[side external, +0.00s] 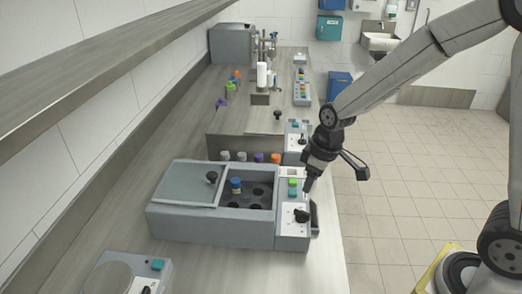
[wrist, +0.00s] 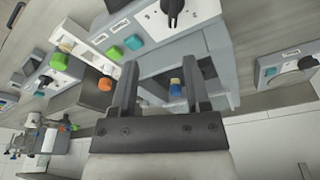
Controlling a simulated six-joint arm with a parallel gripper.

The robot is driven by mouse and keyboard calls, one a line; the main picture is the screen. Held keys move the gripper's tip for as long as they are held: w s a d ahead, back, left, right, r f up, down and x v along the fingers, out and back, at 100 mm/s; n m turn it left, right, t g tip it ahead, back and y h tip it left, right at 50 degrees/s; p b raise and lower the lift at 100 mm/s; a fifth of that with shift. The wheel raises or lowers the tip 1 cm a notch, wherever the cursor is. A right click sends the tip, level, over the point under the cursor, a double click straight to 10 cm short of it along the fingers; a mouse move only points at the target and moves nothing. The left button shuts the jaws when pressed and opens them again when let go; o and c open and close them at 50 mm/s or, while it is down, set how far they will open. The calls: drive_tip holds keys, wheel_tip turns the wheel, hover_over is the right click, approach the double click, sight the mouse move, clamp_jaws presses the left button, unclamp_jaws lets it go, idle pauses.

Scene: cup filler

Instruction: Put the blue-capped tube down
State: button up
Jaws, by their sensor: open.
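The blue-capped tube (side external: 236,187) stands upright in the open part of a grey box (side external: 195,227), among several dark round holes. It shows blue with a little yellow. In the wrist view the tube (wrist: 175,88) appears between the two fingers, beyond them. My gripper (side external: 308,186) is above the right end of the box, beside its control panel, and clear of the tube. In the wrist view my gripper (wrist: 159,66) has its fingers apart with nothing held. The tube's lower end is hidden in the box.
Several capped tubes stand behind the box. A shelf (side external: 100,65) runs above the bench's left side.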

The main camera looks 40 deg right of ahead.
sight(236, 179)
drive_tip(key=w+a+f+n+y, duration=0.1)
drive_tip(key=w+a+n+y, duration=0.1)
drive_tip(key=w+n, duration=0.3)
drive_tip(key=w+a+n+g+y, duration=0.1)
drive_tip(key=w+a+n, duration=0.3)
drive_tip(key=w, duration=0.9)
drive_tip(key=shift+w+a+f+n+y, duration=0.15)
drive_tip(key=shift+w+f+n+y, duration=0.2)
drive_tip(key=shift+n, duration=0.95)
drive_tip(key=shift+s+f, duration=0.1)
drive_tip(key=shift+x, duration=1.2)
drive_tip(key=shift+f, duration=0.1)
drive_tip(key=shift+s+x, duration=0.2)
drive_tip(key=shift+x, duration=2.3)
drive_tip(key=shift+w, duration=0.15)
drive_tip(key=shift+c, duration=0.2)
clamp_jaws()
